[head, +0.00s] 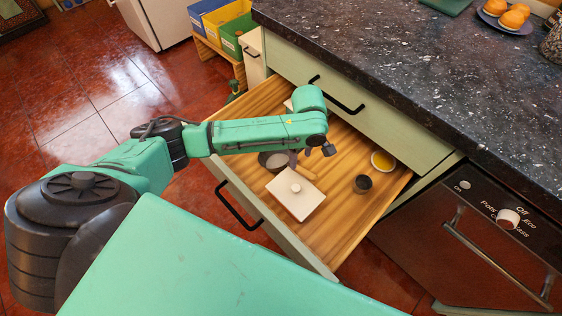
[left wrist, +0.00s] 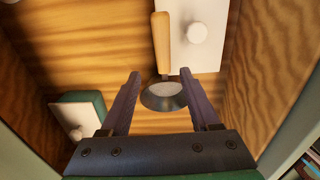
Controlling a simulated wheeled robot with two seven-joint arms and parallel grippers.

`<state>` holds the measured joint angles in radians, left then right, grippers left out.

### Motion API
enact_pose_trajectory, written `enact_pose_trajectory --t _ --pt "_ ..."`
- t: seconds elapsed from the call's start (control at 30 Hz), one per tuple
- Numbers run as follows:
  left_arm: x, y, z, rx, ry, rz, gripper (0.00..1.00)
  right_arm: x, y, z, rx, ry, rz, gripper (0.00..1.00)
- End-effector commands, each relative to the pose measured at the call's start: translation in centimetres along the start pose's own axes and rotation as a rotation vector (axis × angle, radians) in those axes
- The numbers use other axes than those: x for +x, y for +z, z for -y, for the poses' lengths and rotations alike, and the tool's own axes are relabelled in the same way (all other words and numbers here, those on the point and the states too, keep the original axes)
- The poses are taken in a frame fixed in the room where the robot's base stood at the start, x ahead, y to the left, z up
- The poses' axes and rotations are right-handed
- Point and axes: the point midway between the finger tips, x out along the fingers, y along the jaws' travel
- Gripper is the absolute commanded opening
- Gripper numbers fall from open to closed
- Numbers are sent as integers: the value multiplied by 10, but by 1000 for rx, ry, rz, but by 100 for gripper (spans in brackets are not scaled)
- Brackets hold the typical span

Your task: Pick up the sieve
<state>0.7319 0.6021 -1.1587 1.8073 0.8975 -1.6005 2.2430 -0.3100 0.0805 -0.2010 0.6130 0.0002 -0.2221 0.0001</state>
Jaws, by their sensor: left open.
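The sieve (head: 271,160) lies in the open wooden drawer, partly hidden by my left arm in the head view. In the left wrist view its round metal bowl (left wrist: 163,97) sits between and beyond my fingers, and its wooden handle (left wrist: 161,42) points away, beside a white lidded box. My left gripper (left wrist: 160,74) is open and empty, with a finger to either side of the sieve. In the head view my left gripper (head: 294,156) is low over the drawer, mostly hidden behind its own wrist. My right gripper is not in view.
A white box with a knob (head: 297,196) lies close by the sieve. A dark cup (head: 363,184) and a bowl with yellow contents (head: 383,161) stand further right. A green and white knobbed box (left wrist: 80,115) is near the left finger. The drawer front (head: 280,232) and walls surround the space.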

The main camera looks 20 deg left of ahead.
Motion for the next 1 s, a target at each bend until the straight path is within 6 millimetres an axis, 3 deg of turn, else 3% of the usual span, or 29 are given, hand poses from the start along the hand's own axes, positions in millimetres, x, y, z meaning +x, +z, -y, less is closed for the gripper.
enact_pose_trajectory --t 0.2,0.3,1.0 --pt "42 -2 6 1 -1 -1 62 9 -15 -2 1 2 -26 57" --pt "51 -2 6 2 1 -1 62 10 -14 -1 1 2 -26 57" --pt "54 -1 6 2 -1 0 62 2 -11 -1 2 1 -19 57"
